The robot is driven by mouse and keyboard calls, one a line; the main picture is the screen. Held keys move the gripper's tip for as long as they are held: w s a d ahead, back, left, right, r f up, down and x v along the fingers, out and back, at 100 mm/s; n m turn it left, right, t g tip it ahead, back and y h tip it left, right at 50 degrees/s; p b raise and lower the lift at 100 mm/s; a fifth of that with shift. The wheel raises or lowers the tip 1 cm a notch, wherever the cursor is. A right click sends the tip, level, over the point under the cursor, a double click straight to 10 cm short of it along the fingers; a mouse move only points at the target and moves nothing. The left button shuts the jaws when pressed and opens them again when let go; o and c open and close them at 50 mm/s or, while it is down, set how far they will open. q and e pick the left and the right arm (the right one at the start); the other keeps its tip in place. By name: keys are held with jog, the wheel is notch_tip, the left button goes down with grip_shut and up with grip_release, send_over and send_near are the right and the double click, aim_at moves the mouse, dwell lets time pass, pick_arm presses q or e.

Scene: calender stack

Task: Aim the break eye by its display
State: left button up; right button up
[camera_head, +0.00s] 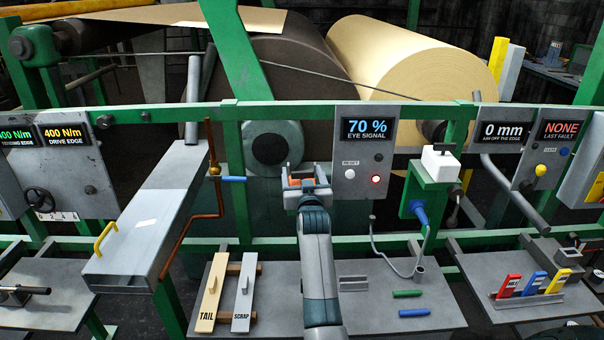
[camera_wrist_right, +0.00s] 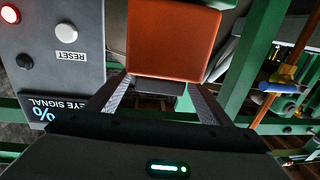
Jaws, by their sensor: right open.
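The eye signal panel (camera_head: 365,150) shows 70 % on its display (camera_head: 366,128), with a white reset button (camera_head: 350,174) and a lit red lamp (camera_head: 376,180) below. My right gripper (camera_head: 305,183) is left of this panel, its jaws open. In the right wrist view an orange block (camera_wrist_right: 172,40) with a grey part under it lies just beyond my open right fingers (camera_wrist_right: 158,84). I cannot tell whether they touch it, or whether this block is the break eye. The panel's reset button also shows in the wrist view (camera_wrist_right: 67,32). My left gripper is out of view.
A white box (camera_head: 440,163) with a blue plug stands on a green bracket at right. A copper-coloured pipe with a blue handle (camera_head: 232,179) is left of my gripper. A grey beam (camera_head: 150,215) slants at left. Shelves (camera_head: 385,275) below hold labelled pieces and pens.

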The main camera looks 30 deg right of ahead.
jog(key=c, duration=1)
jog(key=shift+c, duration=0.2)
jog(key=shift+r+y, duration=0.15)
jog(key=shift+y, duration=0.15)
jog(key=shift+n+t+y+p, duration=0.3)
jog(key=shift+n+y, duration=0.1)
jog(key=shift+n, duration=0.1)
jog(key=o, duration=1)
jog(key=shift+o, duration=0.2)
jog(key=shift+s, duration=0.15)
